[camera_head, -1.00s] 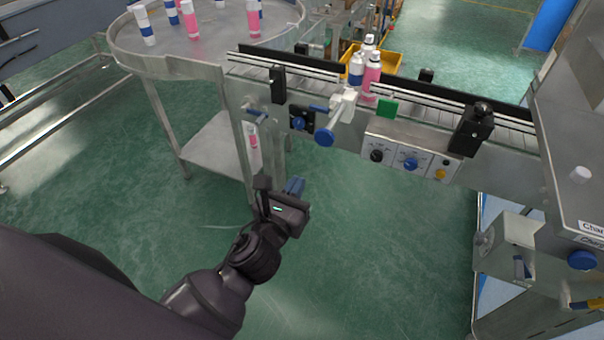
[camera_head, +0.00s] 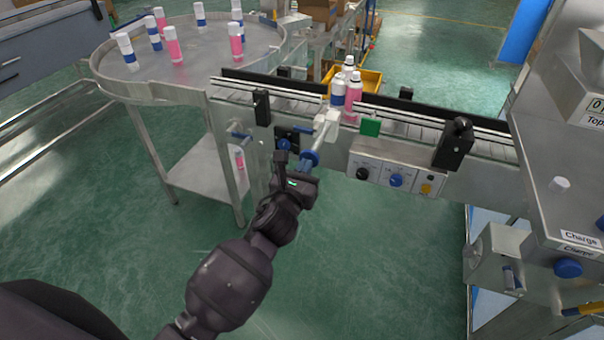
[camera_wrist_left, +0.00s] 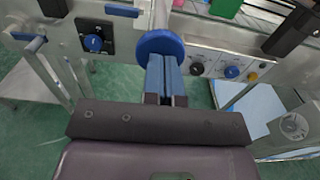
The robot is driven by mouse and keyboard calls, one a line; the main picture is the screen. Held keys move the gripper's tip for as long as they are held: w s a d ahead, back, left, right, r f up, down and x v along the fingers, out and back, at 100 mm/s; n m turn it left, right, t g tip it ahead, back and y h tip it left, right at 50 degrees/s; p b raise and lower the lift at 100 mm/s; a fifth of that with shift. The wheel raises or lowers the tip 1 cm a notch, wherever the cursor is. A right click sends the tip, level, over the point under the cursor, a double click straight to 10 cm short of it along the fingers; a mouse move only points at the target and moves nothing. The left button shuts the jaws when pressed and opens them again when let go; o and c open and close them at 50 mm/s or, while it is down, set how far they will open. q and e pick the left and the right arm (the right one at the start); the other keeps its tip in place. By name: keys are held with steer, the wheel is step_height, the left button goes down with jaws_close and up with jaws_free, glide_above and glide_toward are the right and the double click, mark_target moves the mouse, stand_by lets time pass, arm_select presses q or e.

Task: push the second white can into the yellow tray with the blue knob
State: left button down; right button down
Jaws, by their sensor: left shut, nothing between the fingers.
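The blue knob (camera_head: 310,158) is on the near end of a white push rod at the conveyor's front side. In the left wrist view it is a round blue disc (camera_wrist_left: 160,44). My left gripper (camera_head: 304,167) is shut and empty, its blue fingertips (camera_wrist_left: 164,62) right at the knob's face; I cannot tell whether they touch. A white can with a blue band (camera_head: 337,94) stands on the conveyor beyond the rod, beside a pink can (camera_head: 354,99). Another white-topped can (camera_head: 348,64) shows behind them, partly hidden. The yellow tray (camera_head: 371,81) is behind the conveyor. My right gripper is out of view.
The conveyor (camera_head: 432,127) runs across, with black sensor blocks and a control panel (camera_head: 394,177) on its front. A round table (camera_head: 185,82) with several pink and white cans stands at the left. A machine (camera_head: 560,205) stands at the right. The floor before the conveyor is clear.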

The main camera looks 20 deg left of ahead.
mark_target(322, 133)
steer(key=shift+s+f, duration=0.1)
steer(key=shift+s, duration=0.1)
arm_select(q)
steer(key=shift+w, duration=0.1)
steer(key=w, duration=0.5)
steer(key=w+b, duration=0.1)
steer(key=w, duration=0.5)
steer(key=shift+w+d+f, duration=0.1)
steer(key=shift+d, duration=0.1)
steer(key=shift+w, duration=0.3)
steer(key=shift+w+r, duration=0.1)
steer(key=shift+r, duration=0.2)
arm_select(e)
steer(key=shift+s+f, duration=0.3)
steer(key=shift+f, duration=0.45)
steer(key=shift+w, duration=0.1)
arm_select(q)
steer(key=shift+r, duration=0.1)
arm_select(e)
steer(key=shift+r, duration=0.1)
